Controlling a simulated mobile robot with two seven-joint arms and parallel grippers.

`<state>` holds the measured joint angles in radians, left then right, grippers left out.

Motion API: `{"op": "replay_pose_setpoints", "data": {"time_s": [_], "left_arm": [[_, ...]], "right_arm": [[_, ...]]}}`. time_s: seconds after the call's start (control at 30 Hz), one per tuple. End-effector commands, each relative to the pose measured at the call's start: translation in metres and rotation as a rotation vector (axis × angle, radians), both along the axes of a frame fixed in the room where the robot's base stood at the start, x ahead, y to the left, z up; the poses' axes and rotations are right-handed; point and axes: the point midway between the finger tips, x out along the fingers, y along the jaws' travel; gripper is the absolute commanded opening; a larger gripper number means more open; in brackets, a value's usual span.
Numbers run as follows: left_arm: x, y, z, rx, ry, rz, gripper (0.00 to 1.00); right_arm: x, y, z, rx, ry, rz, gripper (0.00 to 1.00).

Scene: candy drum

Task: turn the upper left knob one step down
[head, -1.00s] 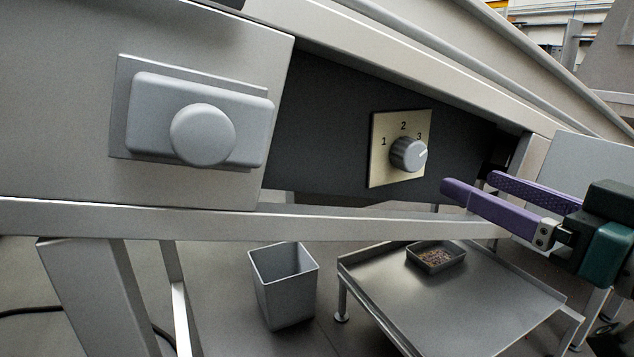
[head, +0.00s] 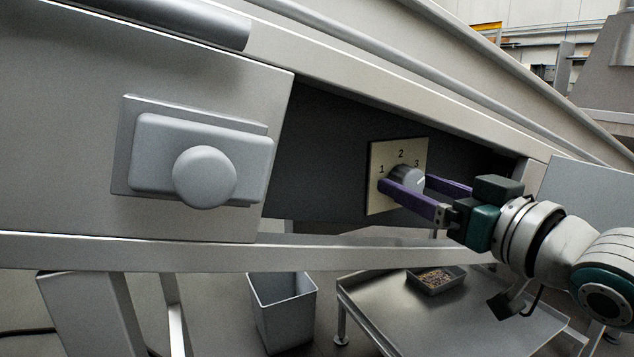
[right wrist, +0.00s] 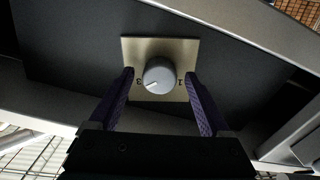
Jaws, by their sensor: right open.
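The knob (head: 408,177) is a grey round dial on a tan plate (head: 377,160) marked 1, 2 and 3, set in a dark recessed panel. It also shows in the right wrist view (right wrist: 159,73), where the plate appears upside down. Its white pointer line is on the side of the 3. My right gripper (head: 408,184) has purple fingers, open, one on each side of the knob. In the right wrist view, gaps show between the knob and both fingers (right wrist: 160,78). Part of the knob is hidden behind the near finger in the head view. My left gripper is not in view.
A grey box with a large round button (head: 204,177) is at the left on the metal housing. A sloping beam runs above the recess and a rail (head: 140,249) below. A grey bin (head: 283,315) and a low table with a small tray (head: 437,281) stand beneath.

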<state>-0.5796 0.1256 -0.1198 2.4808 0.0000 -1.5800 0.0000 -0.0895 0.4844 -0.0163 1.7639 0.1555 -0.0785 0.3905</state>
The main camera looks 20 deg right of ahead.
Motion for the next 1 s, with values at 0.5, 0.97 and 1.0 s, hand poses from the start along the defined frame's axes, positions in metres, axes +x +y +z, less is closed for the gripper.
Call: {"op": "replay_pose_setpoints", "data": {"time_s": [0.5,0.97,1.0], "left_arm": [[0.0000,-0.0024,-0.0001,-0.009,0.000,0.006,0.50],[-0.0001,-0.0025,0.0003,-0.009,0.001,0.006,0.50],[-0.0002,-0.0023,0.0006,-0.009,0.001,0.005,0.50]], "right_arm": [[-0.0004,0.0001,0.0000,0.000,0.000,0.000,0.30],[-0.0004,0.0002,0.0004,-0.005,-0.001,0.001,0.00],[-0.0004,0.0002,0.0004,-0.010,-0.002,0.001,0.00]]}}
